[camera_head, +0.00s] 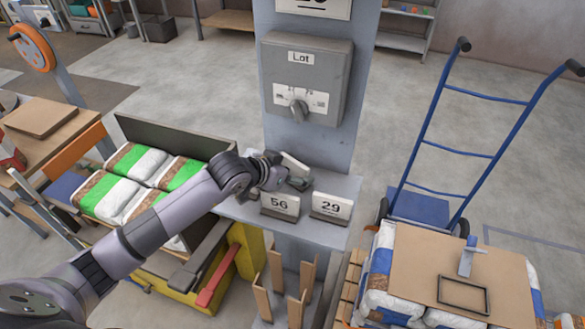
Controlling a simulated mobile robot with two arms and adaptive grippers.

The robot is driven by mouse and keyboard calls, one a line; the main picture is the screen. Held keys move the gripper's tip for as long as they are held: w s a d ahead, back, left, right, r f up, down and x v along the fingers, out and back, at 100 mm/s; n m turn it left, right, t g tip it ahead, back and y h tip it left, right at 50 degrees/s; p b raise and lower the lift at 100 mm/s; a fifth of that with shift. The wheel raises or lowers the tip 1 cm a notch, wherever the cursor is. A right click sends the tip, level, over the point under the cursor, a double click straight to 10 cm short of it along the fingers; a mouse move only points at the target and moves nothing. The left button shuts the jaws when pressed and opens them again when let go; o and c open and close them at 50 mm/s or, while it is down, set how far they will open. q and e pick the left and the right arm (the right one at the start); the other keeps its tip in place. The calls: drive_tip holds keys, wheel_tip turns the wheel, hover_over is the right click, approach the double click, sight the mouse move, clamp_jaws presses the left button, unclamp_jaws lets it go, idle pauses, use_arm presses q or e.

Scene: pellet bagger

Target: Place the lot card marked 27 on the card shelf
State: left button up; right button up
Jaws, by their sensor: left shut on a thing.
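The card shelf (232,210) is a grey ledge on a grey post. A lot card marked 56 (280,205) and a lot card marked 29 (331,207) stand side by side on its front part. My left gripper (292,176) is over the back of the shelf, behind the card marked 56. It is shut on a pale lot card (296,162), held tilted close to the post. I cannot read its number from here, and I cannot tell whether it touches the shelf. My right gripper is not in view.
A grey Lot box with a knob (306,80) is fixed on the post above the shelf. Wooden stakes (276,272) stand below. Green-and-white bags (140,160) lie at left. A blue hand truck (455,145) and a cardboard-topped bag stack (455,270) are at right.

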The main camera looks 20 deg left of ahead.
use_arm(q)
drive_tip(key=shift+f, duration=0.15)
drive_tip(key=o, duration=1.1)
drive_tip(key=shift+o, duration=0.2)
drive_tip(key=shift+s+a+r, duration=0.1)
drive_tip(key=shift+r, duration=0.15)
drive_tip(key=b+v, duration=0.2)
drive_tip(key=v, duration=0.9)
drive_tip(key=shift+s+r+b, duration=0.2)
drive_tip(key=shift+s+b, duration=0.05)
drive_tip(key=shift+b, duration=0.15)
